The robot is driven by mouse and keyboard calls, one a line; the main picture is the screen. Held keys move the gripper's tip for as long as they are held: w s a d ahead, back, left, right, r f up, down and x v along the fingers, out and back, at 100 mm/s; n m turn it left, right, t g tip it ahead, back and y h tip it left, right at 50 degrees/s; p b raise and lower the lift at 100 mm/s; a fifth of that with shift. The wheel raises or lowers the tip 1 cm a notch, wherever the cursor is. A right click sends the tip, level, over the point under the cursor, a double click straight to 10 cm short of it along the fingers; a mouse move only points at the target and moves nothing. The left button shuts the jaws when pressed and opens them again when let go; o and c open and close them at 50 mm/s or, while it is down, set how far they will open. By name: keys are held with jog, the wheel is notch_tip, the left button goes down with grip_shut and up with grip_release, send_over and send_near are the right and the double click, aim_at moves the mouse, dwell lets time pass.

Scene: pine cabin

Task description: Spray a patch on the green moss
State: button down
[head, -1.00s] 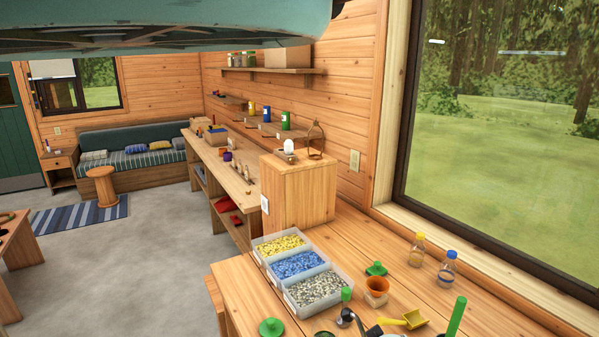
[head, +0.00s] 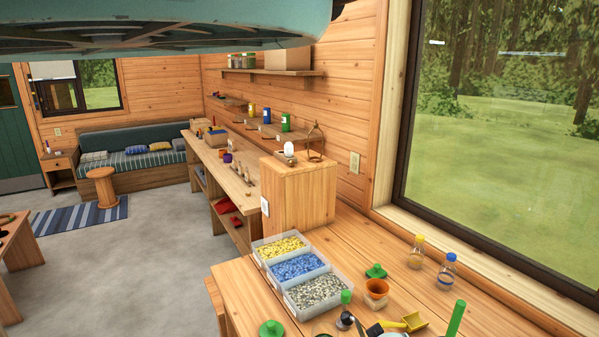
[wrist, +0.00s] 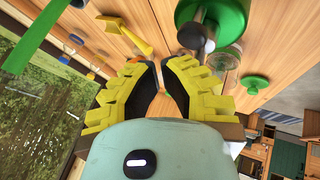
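A dark knob-like object (wrist: 192,36) and a clear vessel (wrist: 228,56) stand just beyond the right finger. A large green round thing (wrist: 238,14) is behind them, cut off by the frame; I cannot tell whether it is the moss. Two clear bottles, one yellow-capped (head: 416,254) and one blue-capped (head: 446,274), stand near the window. I cannot make out which object is a sprayer.
A divided tray (head: 262,268) holds yellow, blue and grey granules. A wooden box (head: 300,195) stands behind the tray.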

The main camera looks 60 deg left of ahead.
notch_tip(320, 180, up, 6)
jog(key=p, duration=0.3)
dwell(0.6)
dwell(1.6)
